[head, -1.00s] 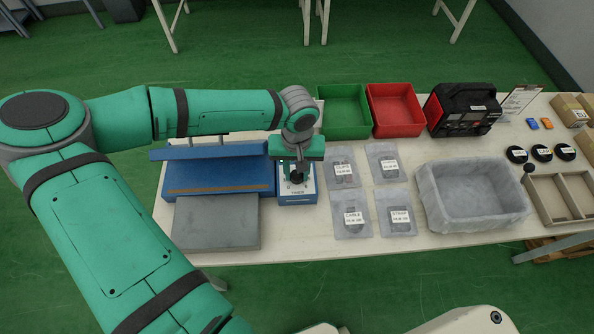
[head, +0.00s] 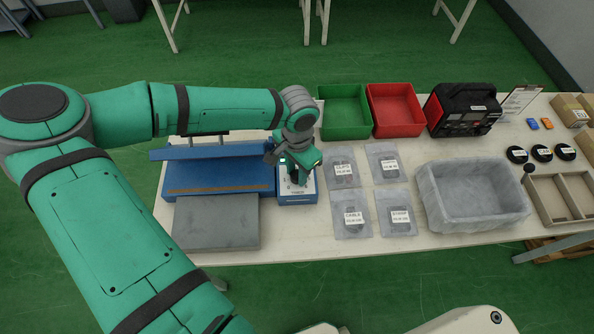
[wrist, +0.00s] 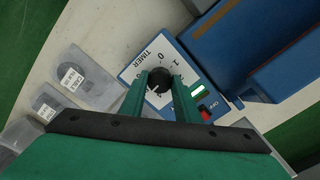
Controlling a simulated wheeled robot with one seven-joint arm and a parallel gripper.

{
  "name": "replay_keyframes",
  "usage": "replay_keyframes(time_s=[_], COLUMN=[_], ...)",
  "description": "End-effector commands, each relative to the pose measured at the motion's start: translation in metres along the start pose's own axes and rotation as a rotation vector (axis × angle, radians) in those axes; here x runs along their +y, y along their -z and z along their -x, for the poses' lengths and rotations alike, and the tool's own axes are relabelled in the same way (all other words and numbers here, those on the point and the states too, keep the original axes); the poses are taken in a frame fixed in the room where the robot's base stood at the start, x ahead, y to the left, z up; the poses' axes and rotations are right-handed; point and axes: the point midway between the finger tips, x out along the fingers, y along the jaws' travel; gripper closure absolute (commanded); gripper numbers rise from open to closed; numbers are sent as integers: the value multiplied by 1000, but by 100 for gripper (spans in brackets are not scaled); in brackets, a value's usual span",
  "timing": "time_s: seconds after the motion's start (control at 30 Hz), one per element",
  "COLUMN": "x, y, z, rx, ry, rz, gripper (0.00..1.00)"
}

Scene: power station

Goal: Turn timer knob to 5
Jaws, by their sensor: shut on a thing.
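The timer (head: 297,197) is a blue box with a white face on the table, beside the blue machine. In the wrist view its face (wrist: 152,57) shows TIMER lettering, the numbers 0 and 1, and a red switch marked OFF. The black timer knob (wrist: 159,79) sits between my two green fingers. My gripper (wrist: 160,88) is shut on the knob, one finger on each side. In the head view my gripper (head: 297,180) is over the timer face and hides most of the knob. The fingers cover part of the dial, and I cannot read the knob's setting.
The blue machine (head: 215,182) with a grey plate (head: 216,222) stands directly left of the timer. Labelled bags (head: 352,219) lie close on the right. A green bin (head: 345,110), a red bin (head: 395,108) and a grey tub (head: 472,207) are farther off.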

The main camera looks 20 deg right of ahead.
Motion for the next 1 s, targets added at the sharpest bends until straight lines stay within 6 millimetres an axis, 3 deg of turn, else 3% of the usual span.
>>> replay_keyframes(time_s=[0.7,0.73,0.8,1.0], x=[0,0,0,0], y=[0,0,0,0], z=[1,1,1,0], rx=[0,0,0,0], ry=[1,1,1,0], rz=[-79,-79,-79,-79], gripper=[93,69,52,52])
